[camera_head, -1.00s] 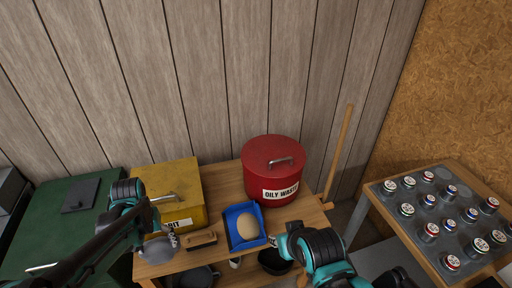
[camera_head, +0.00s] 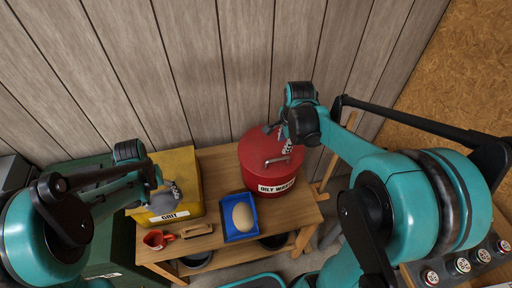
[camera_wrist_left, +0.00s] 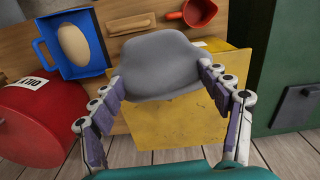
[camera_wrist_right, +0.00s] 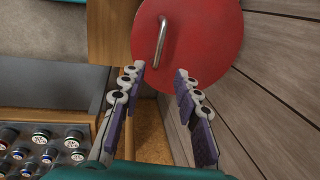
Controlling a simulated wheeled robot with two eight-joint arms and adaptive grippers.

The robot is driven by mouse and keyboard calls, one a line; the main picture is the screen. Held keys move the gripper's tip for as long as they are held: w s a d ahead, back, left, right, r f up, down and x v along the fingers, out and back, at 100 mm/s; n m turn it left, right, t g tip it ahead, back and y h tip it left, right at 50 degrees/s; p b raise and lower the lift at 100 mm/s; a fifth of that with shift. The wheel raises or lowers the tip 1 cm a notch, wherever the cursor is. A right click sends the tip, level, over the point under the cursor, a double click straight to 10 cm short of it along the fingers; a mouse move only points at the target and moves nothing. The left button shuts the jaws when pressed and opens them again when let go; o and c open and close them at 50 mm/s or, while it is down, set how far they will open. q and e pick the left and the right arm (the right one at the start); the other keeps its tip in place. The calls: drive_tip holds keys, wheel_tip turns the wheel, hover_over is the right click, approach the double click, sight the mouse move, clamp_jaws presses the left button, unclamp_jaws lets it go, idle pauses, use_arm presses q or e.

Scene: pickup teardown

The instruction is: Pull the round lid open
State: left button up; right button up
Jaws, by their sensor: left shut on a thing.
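The red round lid (camera_head: 252,150) sits on a red can (camera_head: 263,180) labelled "OILY WASTE" on the wooden bench. A bent metal handle (camera_head: 277,160) stands on the lid. My right gripper (camera_head: 287,143) is above the lid's right part, empty and open. In the right wrist view the lid (camera_wrist_right: 200,45) and its handle (camera_wrist_right: 161,42) lie beyond the spread fingers (camera_wrist_right: 160,70), apart from them. My left gripper (camera_head: 163,190) is over the yellow box, shut on a rounded grey thing (camera_wrist_left: 165,65), seen between its fingers (camera_wrist_left: 160,78) in the left wrist view.
The yellow box (camera_head: 183,170) labelled "GRIT" stands left of the can. A wooden pole leans right of the can.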

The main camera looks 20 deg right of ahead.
sight(279, 159)
use_arm(q)
wheel_tip(279, 159, down, 2)
drive_tip(key=shift+f+b, duration=0.2)
drive_tip(key=shift+b, duration=0.95)
use_arm(e)
drive_tip(key=f, duration=0.3)
drive_tip(key=w+f, duration=0.1)
drive_tip(key=f, duration=0.3)
drive_tip(key=w+f, duration=0.1)
drive_tip(key=f, duration=0.3)
drive_tip(key=shift+f, duration=0.1)
clamp_jaws()
